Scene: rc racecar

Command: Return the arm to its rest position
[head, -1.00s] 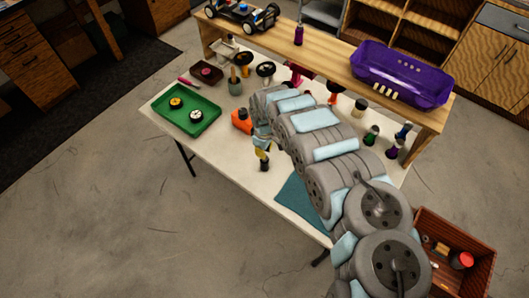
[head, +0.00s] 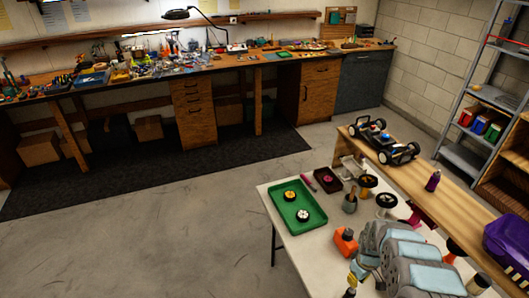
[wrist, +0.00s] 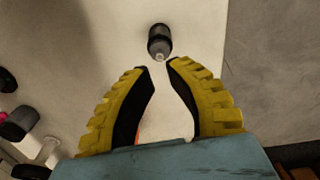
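My arm (head: 405,265) reaches over the white table from the lower right of the head view. My gripper (wrist: 158,65) shows two yellow fingers with black pads in the wrist view. Its fingertips are apart, with nothing held between them. A small dark bottle (wrist: 159,42) stands on the table just beyond the fingertips. The gripper also shows at the bottom edge of the head view (head: 354,279), partly cut off.
A green tray (head: 311,224) with two small wheels lies on the white table. An orange bottle (head: 345,243) stands close to my arm. Open floor lies left.

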